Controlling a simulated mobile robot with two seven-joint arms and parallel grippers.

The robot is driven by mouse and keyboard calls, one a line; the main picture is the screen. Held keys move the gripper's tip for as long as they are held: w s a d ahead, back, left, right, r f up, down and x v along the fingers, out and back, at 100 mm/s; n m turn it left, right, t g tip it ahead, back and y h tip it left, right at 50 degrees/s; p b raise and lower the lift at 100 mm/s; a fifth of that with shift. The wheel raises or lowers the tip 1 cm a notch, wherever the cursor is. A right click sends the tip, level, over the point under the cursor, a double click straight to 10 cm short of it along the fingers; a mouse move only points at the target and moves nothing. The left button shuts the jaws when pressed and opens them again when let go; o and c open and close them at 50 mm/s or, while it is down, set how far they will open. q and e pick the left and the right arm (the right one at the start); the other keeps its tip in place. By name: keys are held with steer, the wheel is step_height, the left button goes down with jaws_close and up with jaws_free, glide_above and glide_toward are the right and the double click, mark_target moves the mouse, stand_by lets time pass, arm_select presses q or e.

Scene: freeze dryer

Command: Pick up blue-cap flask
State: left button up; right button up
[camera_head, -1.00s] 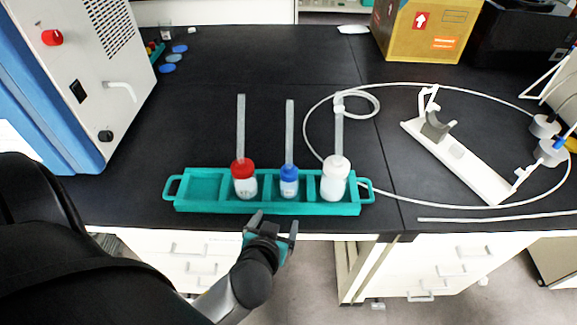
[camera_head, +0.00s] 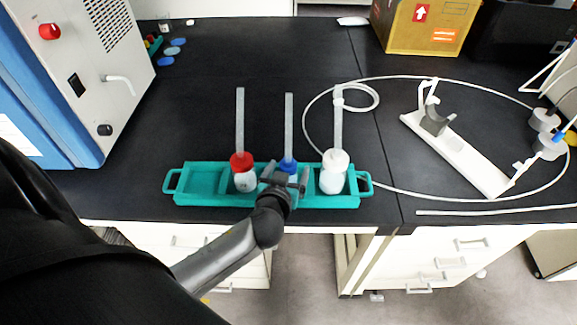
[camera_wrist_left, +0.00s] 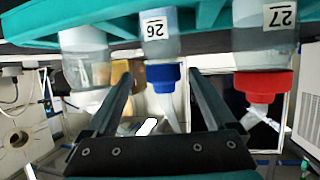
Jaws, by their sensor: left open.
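The blue-cap flask (camera_head: 287,166) stands in the green rack (camera_head: 202,184), between the red-cap and white-cap flasks. A flat grey strip rises from its cap. My left gripper (camera_head: 284,177) is in front of it and hides most of its body. The left wrist view is upside down and shows the blue cap (camera_wrist_left: 162,75) and a label reading 26. There the left gripper's two fingers (camera_wrist_left: 160,85) are spread, one on each side of the cap, with visible gaps. Whether the tips reach past the flask is unclear. My right gripper is not in view.
The red-cap flask (camera_head: 243,172) and white-cap flask (camera_head: 334,172) stand close on either side in the rack. A white machine (camera_head: 95,75) is at left. A white stand (camera_head: 455,155) and looped tube are at right.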

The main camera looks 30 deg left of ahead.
arm_select(q)
steer(key=shift+a+x, duration=0.1)
steer(key=shift+x, duration=1.25)
steer(key=shift+a+x, duration=0.15)
steer(key=shift+x, duration=1.25)
steer(key=shift+s, duration=0.1)
jaws_close()
steer(key=shift+r, duration=0.1)
